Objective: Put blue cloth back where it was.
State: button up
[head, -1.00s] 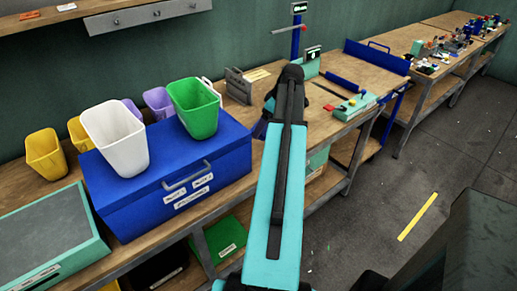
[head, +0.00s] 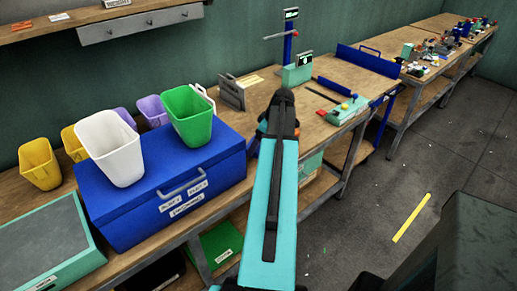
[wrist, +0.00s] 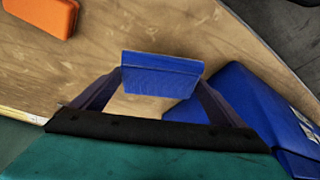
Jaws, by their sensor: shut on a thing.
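In the wrist view, my gripper (wrist: 160,78) is shut on the blue cloth (wrist: 160,72), which shows as a flat, folded-looking blue piece between the two fingers. Wooden bench top lies beneath it; I cannot tell whether the cloth touches the wood. In the head view, my arm hides the gripper and the cloth. The arm's end is over the bench, right of the blue chest (head: 160,175).
A white bin (head: 110,150) and a green bin (head: 188,118) stand on the chest. An orange block (wrist: 42,15) lies near the cloth in the wrist view. A grey holder (head: 231,92) stands behind the arm. A blue labelled box (wrist: 250,105) is at right in the wrist view.

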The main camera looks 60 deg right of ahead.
jog(key=shift+f, duration=0.2)
jog(key=shift+f+p, duration=0.45)
jog(key=shift+f, duration=1.3)
jog(key=shift+f, duration=0.2)
jog(key=o, duration=0.7)
jog(key=shift+r, duration=0.3)
jog(key=shift+b+v, duration=1.45)
jog(key=shift+v, duration=4.45)
jog(key=shift+s+a, duration=0.1)
